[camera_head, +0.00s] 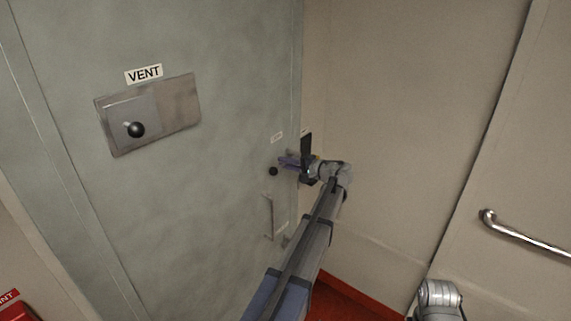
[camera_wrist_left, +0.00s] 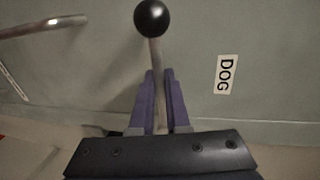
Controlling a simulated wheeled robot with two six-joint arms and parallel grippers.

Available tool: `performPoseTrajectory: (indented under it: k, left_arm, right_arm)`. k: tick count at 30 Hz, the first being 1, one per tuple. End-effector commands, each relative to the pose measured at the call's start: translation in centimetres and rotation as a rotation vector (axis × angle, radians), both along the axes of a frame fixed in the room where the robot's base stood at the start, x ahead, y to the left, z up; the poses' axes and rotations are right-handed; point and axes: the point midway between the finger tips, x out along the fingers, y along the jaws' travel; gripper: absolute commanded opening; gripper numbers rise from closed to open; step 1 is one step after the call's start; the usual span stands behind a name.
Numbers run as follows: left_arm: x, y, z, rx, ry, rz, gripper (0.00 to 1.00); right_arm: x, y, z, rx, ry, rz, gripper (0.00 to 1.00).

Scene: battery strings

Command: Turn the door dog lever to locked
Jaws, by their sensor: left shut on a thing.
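The door dog lever shows in the left wrist view as a metal rod (camera_wrist_left: 158,75) with a black ball knob (camera_wrist_left: 152,18) at its end. The knob also shows in the head view (camera_head: 273,171), near the right edge of the grey-green door (camera_head: 215,65). My left gripper (camera_wrist_left: 158,98) is shut on the lever's rod, with its purple fingers on both sides and the knob beyond the fingertips. In the head view the left gripper (camera_head: 287,161) is at the door's edge. A "DOG" label (camera_wrist_left: 224,74) is beside the lever. The lever's base is hidden by the gripper.
A vent plate (camera_head: 178,105) with a black knob and a "VENT" label is on the door's upper left. A door handle (camera_head: 268,217) is below the lever. A metal rail (camera_head: 525,238) is on the right wall. Part of my right arm shows at the bottom right.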

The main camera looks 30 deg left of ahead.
Motion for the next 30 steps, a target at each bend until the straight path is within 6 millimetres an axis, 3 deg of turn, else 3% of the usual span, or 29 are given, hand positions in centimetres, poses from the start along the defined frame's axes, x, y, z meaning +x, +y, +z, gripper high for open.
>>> performPoseTrajectory:
  k: [8, 9, 16, 25, 30]
  left_arm:
    - [0.1, 0.1, 0.2, 0.006, 0.002, -0.001, 0.00]
    - [0.1, 0.1, 0.2, 0.007, 0.002, -0.001, 0.16]
    - [0.1, 0.1, 0.1, 0.004, 0.002, 0.000, 0.42]
    - [0.0, -0.2, 0.2, 0.003, 0.001, -0.001, 0.43]
    - [-0.2, -2.4, 0.7, 0.003, 0.000, -0.003, 0.43]
  right_arm:
    - [0.0, 0.0, 0.0, 0.000, 0.000, 0.000, 0.00]
    - [0.0, 0.0, 0.0, 0.000, 0.000, 0.000, 0.00]
    - [0.0, 0.0, 0.0, 0.000, 0.000, 0.000, 0.00]
    - [0.0, 0.0, 0.1, 0.000, 0.000, 0.000, 0.00]
    - [0.0, 0.0, 0.7, 0.000, 0.000, -0.001, 0.00]
